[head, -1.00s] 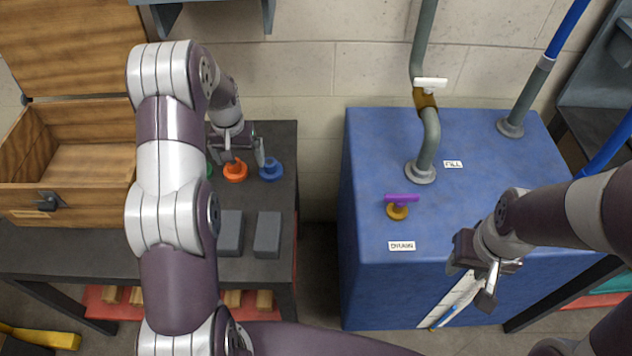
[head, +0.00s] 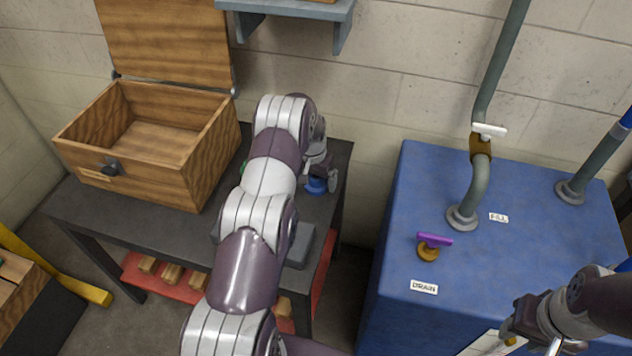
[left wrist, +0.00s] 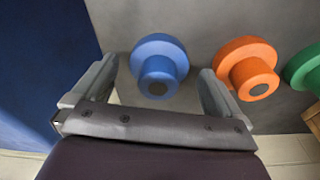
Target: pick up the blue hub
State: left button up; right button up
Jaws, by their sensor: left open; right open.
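The blue hub (head: 316,187) stands on the dark workbench, partly covered by my left gripper in the head view. In the left wrist view the blue hub (left wrist: 160,48) is a round flange with a narrower stub, lying between the two finger lines. My left gripper (head: 322,178) is open above and around the hub, and its fingers (left wrist: 157,75) look apart from it on both sides. How high the fingertips are above the bench is hard to tell. My right gripper (head: 540,335) is open and empty at the lower right, in front of the blue tank.
An orange hub (left wrist: 248,66) sits close beside the blue one, near my left gripper's right finger; a green hub (left wrist: 305,68) is beyond it. An open wooden box (head: 150,155) stands on the workbench (head: 115,228). The blue tank (head: 395,260) with pipes stands to the right.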

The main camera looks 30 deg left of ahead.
pick_arm(q)
jog(key=shift+w+f, duration=0.1)
jog(key=shift+f, duration=0.25)
jog(key=shift+r, duration=0.1)
jog(key=c, duration=1.5)
